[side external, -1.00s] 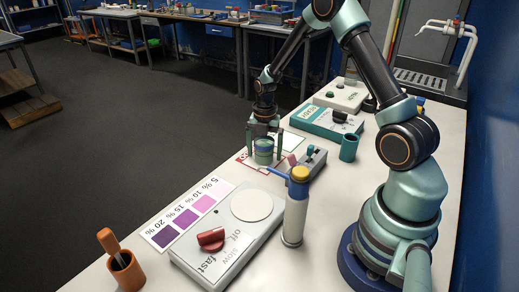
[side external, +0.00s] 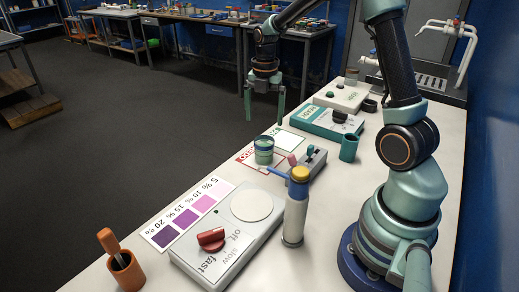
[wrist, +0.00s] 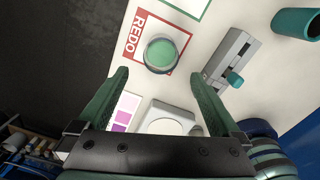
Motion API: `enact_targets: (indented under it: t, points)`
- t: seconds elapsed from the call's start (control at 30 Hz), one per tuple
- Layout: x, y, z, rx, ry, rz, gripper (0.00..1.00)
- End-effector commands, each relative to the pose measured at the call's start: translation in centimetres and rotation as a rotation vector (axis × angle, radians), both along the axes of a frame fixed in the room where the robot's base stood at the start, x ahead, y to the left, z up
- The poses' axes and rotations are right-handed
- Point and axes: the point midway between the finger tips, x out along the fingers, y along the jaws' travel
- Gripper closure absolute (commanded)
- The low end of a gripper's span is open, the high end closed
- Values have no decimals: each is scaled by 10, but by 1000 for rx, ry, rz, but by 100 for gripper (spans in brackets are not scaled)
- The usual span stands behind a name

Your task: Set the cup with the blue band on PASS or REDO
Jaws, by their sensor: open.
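The cup with the blue band (side external: 263,151) stands upright on the red-outlined REDO card (side external: 246,159) in the side external view. In the wrist view the cup (wrist: 161,54) shows from above with green contents, inside the red frame of the REDO card (wrist: 134,36). A green-outlined card (side external: 287,138) lies just beyond it; its lettering is hard to read. My gripper (side external: 264,122) is open and empty, raised above and beyond the cup, apart from it. In the wrist view the fingers of my gripper (wrist: 158,82) are spread wide with nothing between them.
A grey switch box (side external: 308,163) and a teal cup (side external: 349,148) stand right of the REDO card. Nearer are a stirrer plate (side external: 250,206), a yellow-capped bottle (side external: 296,205), a purple colour chart (side external: 187,217) and an orange pot (side external: 126,271). A teal-sided device (side external: 327,122) sits further back.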

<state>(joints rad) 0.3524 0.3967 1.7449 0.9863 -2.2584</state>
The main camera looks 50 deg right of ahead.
Motion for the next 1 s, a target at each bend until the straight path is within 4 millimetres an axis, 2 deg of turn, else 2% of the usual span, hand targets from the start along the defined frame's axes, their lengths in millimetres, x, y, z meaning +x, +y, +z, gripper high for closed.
enact_targets:
  t: [0.27,0.5,0.8,1.0]
  points:
    - [-20,49,60,6,-138,-483,0]
    - [-55,93,97,110,-264,-998,0]
    - [-102,136,115,347,-340,-1591,0]
    - [-118,147,115,460,-333,-1811,0]
